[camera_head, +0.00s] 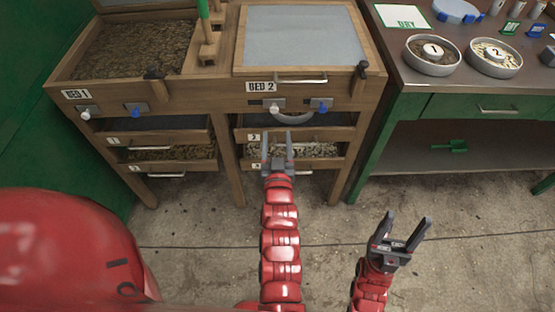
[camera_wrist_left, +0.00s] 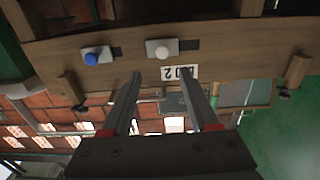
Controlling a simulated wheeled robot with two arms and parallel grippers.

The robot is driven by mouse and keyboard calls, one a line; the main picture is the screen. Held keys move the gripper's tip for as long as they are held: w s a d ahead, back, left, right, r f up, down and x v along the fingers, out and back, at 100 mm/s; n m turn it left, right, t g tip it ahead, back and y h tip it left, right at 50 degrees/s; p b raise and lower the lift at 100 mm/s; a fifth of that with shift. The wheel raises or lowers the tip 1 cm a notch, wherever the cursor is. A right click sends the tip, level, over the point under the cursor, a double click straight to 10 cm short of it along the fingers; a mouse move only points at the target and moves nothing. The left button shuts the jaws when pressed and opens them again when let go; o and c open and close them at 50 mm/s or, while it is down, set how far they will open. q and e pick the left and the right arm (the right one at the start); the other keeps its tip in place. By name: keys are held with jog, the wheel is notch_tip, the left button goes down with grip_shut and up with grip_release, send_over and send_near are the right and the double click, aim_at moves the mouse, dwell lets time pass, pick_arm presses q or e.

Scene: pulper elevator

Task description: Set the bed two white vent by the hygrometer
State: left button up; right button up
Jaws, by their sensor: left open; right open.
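Bed 2's white vent knob (camera_head: 273,109) sits on a small grey plate at the front of the wooden bed 2 (camera_head: 255,103), left of a blue knob (camera_head: 322,106). My left gripper (camera_head: 278,137) is open and empty below the white knob, in front of the drawers. In the left wrist view, which is upside down, the white knob (camera_wrist_left: 163,50) lies beyond the open fingertips (camera_wrist_left: 163,78), apart from them, with the blue knob (camera_wrist_left: 92,58) left of it. My right gripper (camera_head: 408,225) is open and empty over the floor. I cannot make out a hygrometer for certain.
Bed 1 (camera_head: 110,97) has its own white and blue knobs on the left. Drawers with bar handles hang under both beds. A green table (camera_head: 440,90) with two numbered bowls stands at the right. The floor in front is clear.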

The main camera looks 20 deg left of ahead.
pick_arm(q)
jog(key=p+v, duration=0.5)
jog(key=v, duration=0.2)
jog(key=shift+s, duration=0.25)
jog(key=shift+d+r, duration=0.1)
